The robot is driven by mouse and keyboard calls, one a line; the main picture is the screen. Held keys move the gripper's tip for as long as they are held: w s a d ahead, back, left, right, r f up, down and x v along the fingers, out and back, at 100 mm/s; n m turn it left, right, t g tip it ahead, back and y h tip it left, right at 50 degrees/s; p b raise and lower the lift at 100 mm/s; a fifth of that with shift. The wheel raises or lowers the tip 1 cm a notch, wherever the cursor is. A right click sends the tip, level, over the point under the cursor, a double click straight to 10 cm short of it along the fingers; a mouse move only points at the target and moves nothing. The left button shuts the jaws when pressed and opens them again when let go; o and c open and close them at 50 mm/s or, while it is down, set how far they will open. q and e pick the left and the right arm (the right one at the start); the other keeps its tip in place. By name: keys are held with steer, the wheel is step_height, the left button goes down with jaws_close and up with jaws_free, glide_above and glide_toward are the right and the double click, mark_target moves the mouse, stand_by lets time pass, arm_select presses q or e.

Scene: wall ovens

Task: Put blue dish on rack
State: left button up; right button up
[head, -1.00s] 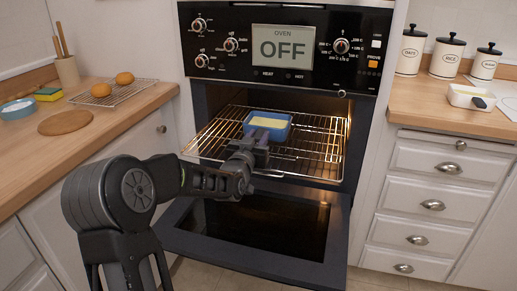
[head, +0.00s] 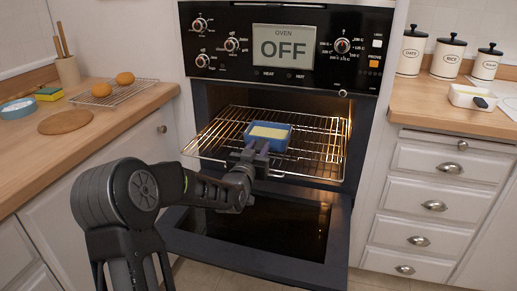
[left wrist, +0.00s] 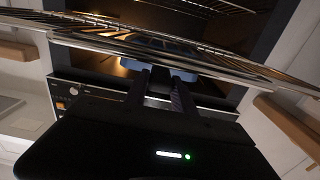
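The blue dish (head: 267,136) with pale yellow contents sits upright on the pulled-out oven rack (head: 318,150), near its middle. My left gripper (head: 254,150) is at the dish's front side. Its two fingers are apart, with a gap between them in the left wrist view (left wrist: 160,80). There, the blue dish (left wrist: 150,60) shows just beyond the fingertips, partly behind the rack wires (left wrist: 225,65). Whether a finger touches the dish is hidden. My right gripper is not in view.
The oven door (head: 262,228) hangs open below the rack, with my left arm above it. The oven display reads OFF. The left counter holds a cooling rack (head: 125,92) with buns and a round board (head: 68,121). Canisters and a white dish (head: 467,98) stand on the right counter.

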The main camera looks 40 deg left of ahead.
arm_select(q)
steer(key=o, duration=0.4)
steer(key=shift+r, duration=0.2)
steer(key=v, duration=1.2)
steer(key=shift+p, duration=0.3)
steer(key=shift+f, duration=0.1)
